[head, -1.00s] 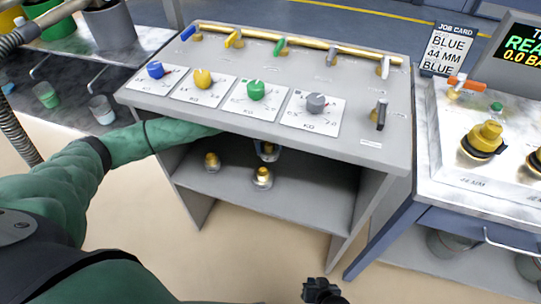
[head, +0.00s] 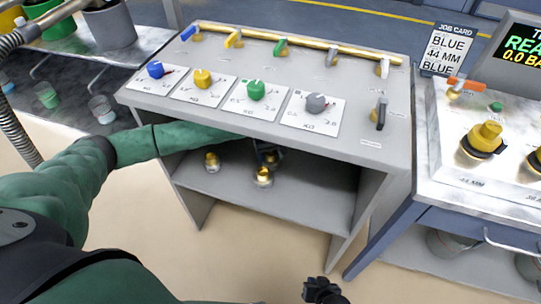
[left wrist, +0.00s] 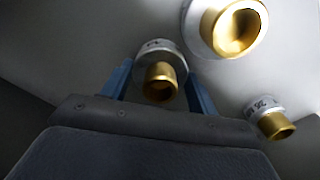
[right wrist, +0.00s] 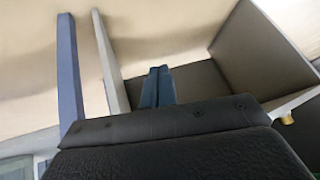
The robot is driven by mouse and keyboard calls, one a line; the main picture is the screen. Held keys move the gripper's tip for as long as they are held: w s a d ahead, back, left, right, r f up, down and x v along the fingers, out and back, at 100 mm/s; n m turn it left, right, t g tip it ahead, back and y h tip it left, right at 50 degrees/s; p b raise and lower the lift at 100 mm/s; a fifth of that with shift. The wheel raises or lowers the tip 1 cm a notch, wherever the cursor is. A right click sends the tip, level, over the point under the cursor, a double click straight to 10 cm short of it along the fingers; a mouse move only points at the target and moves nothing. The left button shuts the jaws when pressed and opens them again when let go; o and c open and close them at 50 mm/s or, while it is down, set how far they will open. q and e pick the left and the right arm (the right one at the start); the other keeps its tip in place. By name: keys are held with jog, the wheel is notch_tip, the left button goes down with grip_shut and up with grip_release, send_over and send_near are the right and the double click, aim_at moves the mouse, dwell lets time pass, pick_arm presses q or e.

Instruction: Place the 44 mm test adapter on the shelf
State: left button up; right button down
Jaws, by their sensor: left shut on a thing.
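My left gripper (left wrist: 158,90) is shut on an adapter (left wrist: 160,78) with a gold end and a pale, marked collar. I cannot read its size or tell whether it touches the shelf. In the head view my left gripper (head: 268,156) is under the bench top, inside the shelf bay. Two other gold and white adapters are on the grey shelf (head: 310,202): one at the left (head: 212,162) and one at the front (head: 263,176). Both show beside the held one in the left wrist view. My right gripper (right wrist: 158,88) is shut and empty, outside the bay.
The grey bench top (head: 375,140) with coloured knobs and levers overhangs the shelf, and side panels close its ends. A test stand (head: 490,185) with yellow fittings is at the right, near a job card (head: 447,50). The shelf's right part is free.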

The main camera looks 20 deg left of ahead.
aim_at(271, 153)
jog(key=shift+r, duration=0.15)
pick_arm(q)
jog(key=o, duration=0.6)
jog(key=shift+f, duration=0.1)
jog(key=o, duration=0.4)
pick_arm(e)
jog(key=shift+w+r, duration=0.15)
jog(key=shift+r, duration=0.2)
pick_arm(q)
jog(key=shift+o, duration=0.2)
pick_arm(e)
jog(key=shift+f, duration=0.1)
pick_arm(q)
notch_tip(271, 153, up, 6)
jog(key=shift+r, duration=0.9)
pick_arm(e)
jog(key=shift+s+f, duration=0.2)
jog(key=shift+f, duration=0.05)
jog(key=shift+w+r, duration=0.1)
jog(key=shift+w, duration=0.1)
